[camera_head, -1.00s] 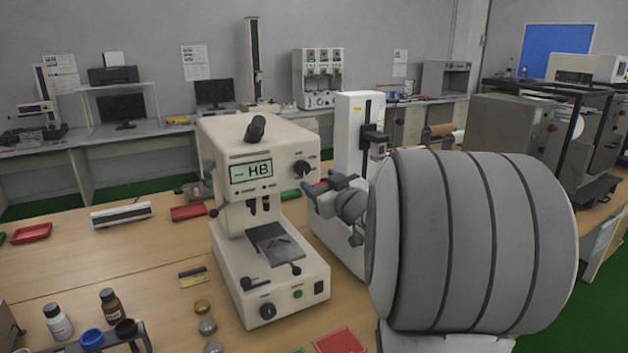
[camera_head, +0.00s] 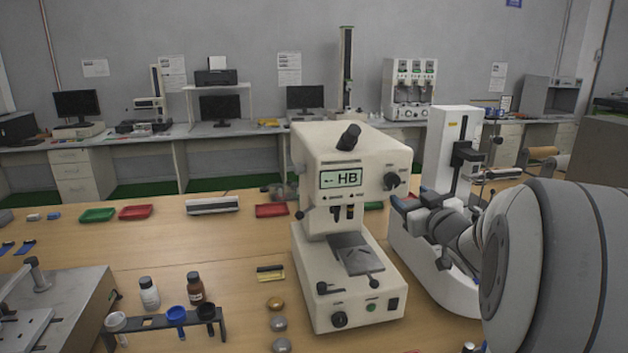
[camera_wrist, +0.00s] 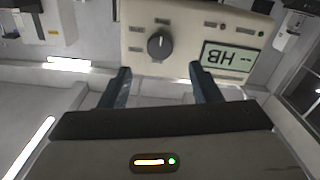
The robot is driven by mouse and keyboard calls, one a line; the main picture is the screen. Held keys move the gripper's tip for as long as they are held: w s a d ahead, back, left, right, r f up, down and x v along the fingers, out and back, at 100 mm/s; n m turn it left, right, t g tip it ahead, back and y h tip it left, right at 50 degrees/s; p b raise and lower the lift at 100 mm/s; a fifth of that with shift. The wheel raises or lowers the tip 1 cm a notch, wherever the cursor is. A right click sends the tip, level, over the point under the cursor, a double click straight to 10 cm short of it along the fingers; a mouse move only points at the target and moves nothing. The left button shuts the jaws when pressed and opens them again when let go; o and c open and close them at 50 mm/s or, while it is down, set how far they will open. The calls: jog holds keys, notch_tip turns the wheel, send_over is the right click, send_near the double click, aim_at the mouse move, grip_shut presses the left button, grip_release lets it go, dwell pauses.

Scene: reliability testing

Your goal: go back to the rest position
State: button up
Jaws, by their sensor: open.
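My gripper (camera_head: 405,204) is at the right of the head view, at the end of my grey arm, just right of the hardness tester (camera_head: 346,180). In the wrist view my gripper (camera_wrist: 165,88) shows two dark fingers well apart with nothing between them. Beyond the fingers, the tester's panel (camera_wrist: 190,35) appears upside down with its knob and "HB" display. The tester's small stage (camera_head: 355,254) holds a small dark item that I cannot make out. My arm hides part of the white column instrument (camera_head: 440,180) behind it.
A grey machine (camera_head: 60,310) stands at left.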

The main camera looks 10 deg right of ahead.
jog(key=s+a+f+m+g, duration=0.1)
jog(key=s+a+f+g, duration=0.4)
jog(key=s, duration=0.4)
jog(key=s+a+f+m+g, duration=0.1)
jog(key=s+a+f+g, duration=0.4)
jog(key=s+a, duration=0.2)
jog(key=s+a+f+g, duration=0.5)
jog(key=s+a+f, duration=0.1)
jog(key=s, duration=0.5)
jog(key=shift+a+m+h, duration=0.3)
jog(key=shift+a+m, duration=0.1)
jog(key=shift+a, duration=0.2)
